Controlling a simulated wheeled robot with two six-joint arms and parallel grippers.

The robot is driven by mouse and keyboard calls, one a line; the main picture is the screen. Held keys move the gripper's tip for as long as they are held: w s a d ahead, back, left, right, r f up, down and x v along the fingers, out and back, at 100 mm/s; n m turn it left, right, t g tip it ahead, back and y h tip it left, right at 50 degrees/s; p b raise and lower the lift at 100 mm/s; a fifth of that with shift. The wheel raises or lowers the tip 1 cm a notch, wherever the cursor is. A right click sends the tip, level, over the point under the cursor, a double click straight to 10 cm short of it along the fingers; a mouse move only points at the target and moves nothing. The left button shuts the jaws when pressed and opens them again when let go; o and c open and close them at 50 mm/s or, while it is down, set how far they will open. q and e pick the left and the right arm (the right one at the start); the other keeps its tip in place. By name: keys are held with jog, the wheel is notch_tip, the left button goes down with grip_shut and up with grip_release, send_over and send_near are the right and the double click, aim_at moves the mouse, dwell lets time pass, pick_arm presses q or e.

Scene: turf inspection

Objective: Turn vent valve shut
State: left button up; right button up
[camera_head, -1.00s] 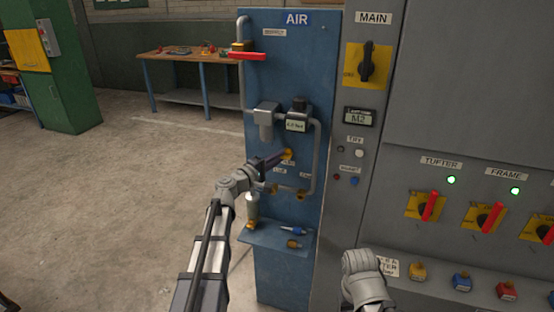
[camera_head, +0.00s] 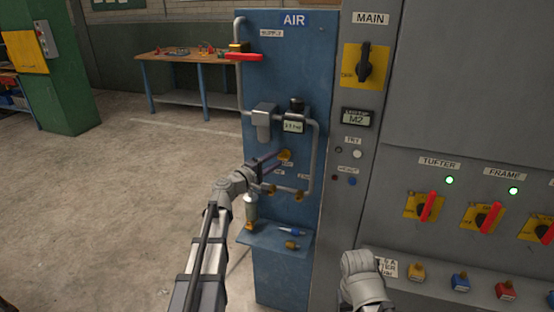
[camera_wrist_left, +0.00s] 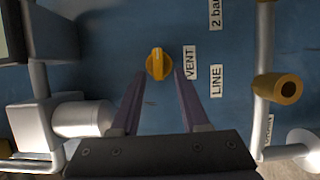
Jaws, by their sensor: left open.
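The vent valve is a small yellow knob (camera_head: 286,154) on the blue air panel (camera_head: 290,65). In the left wrist view the knob (camera_wrist_left: 159,64) shows beside a VENT label (camera_wrist_left: 190,63), its raised grip lying along the finger direction. My left gripper (camera_head: 276,156) is open at the knob. In the wrist view its two fingers (camera_wrist_left: 160,76) point at the knob, one tip on each side, with a narrow gap visible. I cannot tell how deep the tips reach around it. My right arm shows low in the head view; its fingers are not visible.
A red supply lever (camera_head: 244,57), a regulator with a small display (camera_head: 293,127) and grey pipes (camera_head: 315,150) surround the valve. Below are yellow fittings (camera_head: 299,196) and a blue shelf (camera_head: 276,238). A grey cabinet with red-handled switches (camera_head: 427,206) stands right. Floor at left is clear.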

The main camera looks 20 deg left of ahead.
pick_arm(q)
jog(key=v, duration=0.6)
jog(key=shift+s, duration=0.3)
jog(key=s+d+f+m+g+p, duration=0.1)
jog(key=s+d+f+m+g, duration=0.3)
jog(key=d, duration=0.4)
jog(key=s+d+f+m+g+h+p, duration=0.1)
jog(key=s+d+f+m+g, duration=0.25)
jog(key=d, duration=0.35)
jog(key=s+d+f+m+g+p, duration=0.1)
jog(key=s+d+f+m+g, duration=0.3)
jog(key=d, duration=0.4)
jog(key=s+f+m+g+y+p, duration=0.1)
jog(key=s+f+m+g+y, duration=0.1)
jog(key=s+y, duration=0.3)
jog(key=s+a+f+m+g+y+p, duration=0.1)
jog(key=s+f+m+g+y, duration=0.2)
jog(key=s, duration=0.9)
jog(key=shift+s+a+f+y, duration=0.2)
jog(key=shift+s+y, duration=0.1)
jog(key=shift+y, duration=0.6)
jog(key=shift+o, duration=0.2)
jog(key=shift+m, duration=0.25)
